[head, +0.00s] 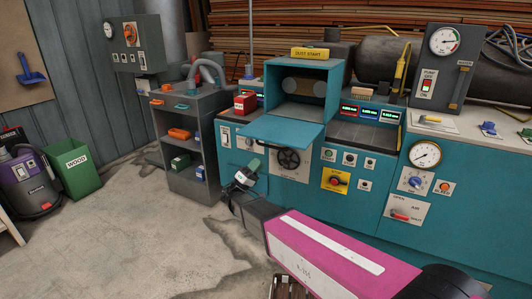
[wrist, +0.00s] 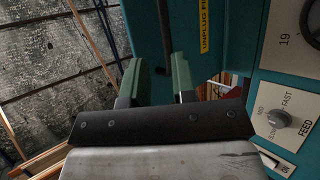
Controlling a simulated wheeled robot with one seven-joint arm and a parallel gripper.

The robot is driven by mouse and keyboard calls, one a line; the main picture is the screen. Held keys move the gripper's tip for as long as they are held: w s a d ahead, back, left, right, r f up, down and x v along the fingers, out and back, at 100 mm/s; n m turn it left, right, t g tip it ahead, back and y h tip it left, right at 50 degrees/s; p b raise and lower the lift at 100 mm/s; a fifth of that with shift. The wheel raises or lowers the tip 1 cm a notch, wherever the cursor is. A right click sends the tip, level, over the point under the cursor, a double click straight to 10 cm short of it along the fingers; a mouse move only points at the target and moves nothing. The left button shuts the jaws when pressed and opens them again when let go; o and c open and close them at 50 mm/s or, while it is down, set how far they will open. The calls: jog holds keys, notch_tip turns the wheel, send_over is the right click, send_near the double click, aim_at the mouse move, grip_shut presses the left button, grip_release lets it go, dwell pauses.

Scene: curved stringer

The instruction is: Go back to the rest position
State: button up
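My gripper (head: 246,174) is at the end of my pink arm, in front of the teal machine (head: 300,195). It is close to the machine's left front part, to the left of the black handwheel (head: 289,158). In the wrist view my gripper (wrist: 157,80) has its two green fingers apart. I cannot tell from these frames whether the fingers touch the machine. The rest position itself is not marked in either view.
A teal flap (head: 282,131) juts out above my gripper. A grey shelf cart (head: 190,140) stands to its left. A green bin (head: 76,172) and a vacuum (head: 30,185) stand at the far left. The concrete floor (head: 130,235) between is clear.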

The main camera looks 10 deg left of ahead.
jog(key=d+f+g+y, duration=0.2)
jog(key=d+f+g, duration=0.25)
jog(key=d, duration=0.75)
jog(key=d+f+g+y, duration=0.35)
jog(key=d+g, duration=0.25)
jog(key=d, duration=0.6)
jog(key=s+d+f+m+g+y, duration=0.2)
jog(key=s+d+f+g+y, duration=0.3)
jog(key=s+d+f+y, duration=0.5)
jog(key=shift+s+d+m+y, duration=0.45)
jog(key=shift+s+y, duration=0.8)
jog(key=shift+y, duration=1.7)
jog(key=shift+d+g, duration=0.15)
jog(key=shift+g, duration=0.2)
